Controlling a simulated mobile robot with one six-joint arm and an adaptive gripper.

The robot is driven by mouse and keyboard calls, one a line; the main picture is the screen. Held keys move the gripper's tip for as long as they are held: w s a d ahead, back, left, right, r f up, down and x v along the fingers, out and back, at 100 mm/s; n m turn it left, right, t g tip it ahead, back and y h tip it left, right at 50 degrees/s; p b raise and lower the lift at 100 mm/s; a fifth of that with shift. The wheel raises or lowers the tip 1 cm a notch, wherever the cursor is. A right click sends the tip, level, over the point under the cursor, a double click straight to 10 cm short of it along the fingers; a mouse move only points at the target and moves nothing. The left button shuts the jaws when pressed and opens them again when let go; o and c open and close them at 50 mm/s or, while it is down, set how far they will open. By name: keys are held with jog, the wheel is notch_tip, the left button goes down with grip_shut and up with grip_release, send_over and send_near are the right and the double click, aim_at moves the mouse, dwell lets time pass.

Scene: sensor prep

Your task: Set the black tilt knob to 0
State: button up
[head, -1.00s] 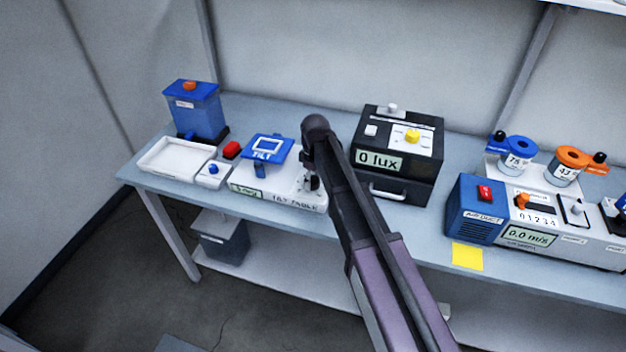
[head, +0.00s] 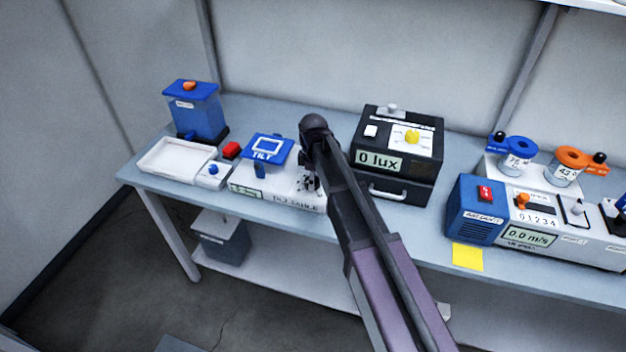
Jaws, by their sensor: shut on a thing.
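The tilt table (head: 245,190) is a white box on the bench with a blue tilt plate (head: 278,156) on top and a small display on its front. My gripper (head: 308,186) points down at the right end of the box and is shut at the place of the black tilt knob. The knob itself is mostly hidden by the gripper and my arm, so its setting cannot be read. The display's digits are too small to read.
A black lux box (head: 408,190) with a drawer handle stands close right of my arm. A white tray (head: 160,172), a red button (head: 231,150) and a blue container (head: 197,112) are at left. A blue air duct unit (head: 470,228) is further right.

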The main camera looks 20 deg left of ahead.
jog(key=shift+s, duration=0.1)
jog(key=o, duration=1.1)
jog(key=shift+o, duration=0.2)
jog(key=shift+m, duration=0.3)
